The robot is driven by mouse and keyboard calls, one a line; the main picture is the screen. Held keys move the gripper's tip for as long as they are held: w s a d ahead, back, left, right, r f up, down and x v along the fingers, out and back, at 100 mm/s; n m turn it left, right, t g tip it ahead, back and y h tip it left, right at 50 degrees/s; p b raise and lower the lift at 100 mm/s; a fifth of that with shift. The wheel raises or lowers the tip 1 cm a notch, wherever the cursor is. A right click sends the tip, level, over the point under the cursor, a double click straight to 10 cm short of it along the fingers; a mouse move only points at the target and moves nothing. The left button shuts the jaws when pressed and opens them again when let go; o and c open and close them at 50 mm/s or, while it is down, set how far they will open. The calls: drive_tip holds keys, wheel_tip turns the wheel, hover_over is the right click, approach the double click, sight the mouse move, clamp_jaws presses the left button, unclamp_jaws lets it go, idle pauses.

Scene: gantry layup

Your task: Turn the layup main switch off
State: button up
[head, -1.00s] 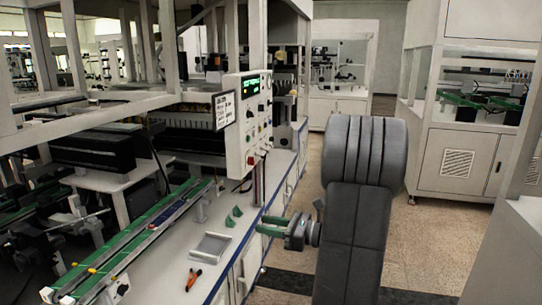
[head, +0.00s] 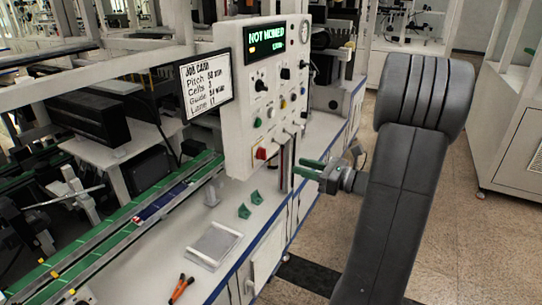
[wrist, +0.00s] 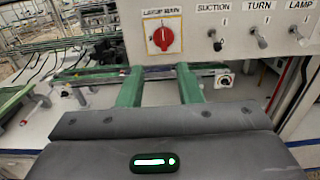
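The layup main switch is a red rotary knob (wrist: 163,39) on a pale square plate, under a label reading roughly "LAYUP MAIN". Its grip looks about upright in the wrist view. In the head view the red knob (head: 261,153) sits low on the white control panel (head: 238,120). My gripper (wrist: 160,82) has two green fingers, apart with nothing between them. They point toward the panel, below the knob and not touching it. In the head view my gripper (head: 303,169) is to the right of the panel.
Toggle switches labelled SUCTION (wrist: 214,40), TURN (wrist: 258,37) and LAMP (wrist: 299,37) sit right of the knob. A job card (head: 206,85) hangs left of the panel. A grey tray (head: 213,244), green pieces and orange-handled pliers (head: 181,288) lie on the bench. Floor is open at right.

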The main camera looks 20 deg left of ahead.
sight(266, 155)
drive_tip(key=a, duration=0.3)
drive_tip(key=w+a, duration=0.1)
drive_tip(key=a, duration=0.3)
drive_tip(key=a+p, duration=0.1)
drive_tip(key=a, duration=0.3)
drive_tip(key=shift+w, duration=0.3)
drive_tip(key=shift+r, duration=0.1)
clamp_jaws()
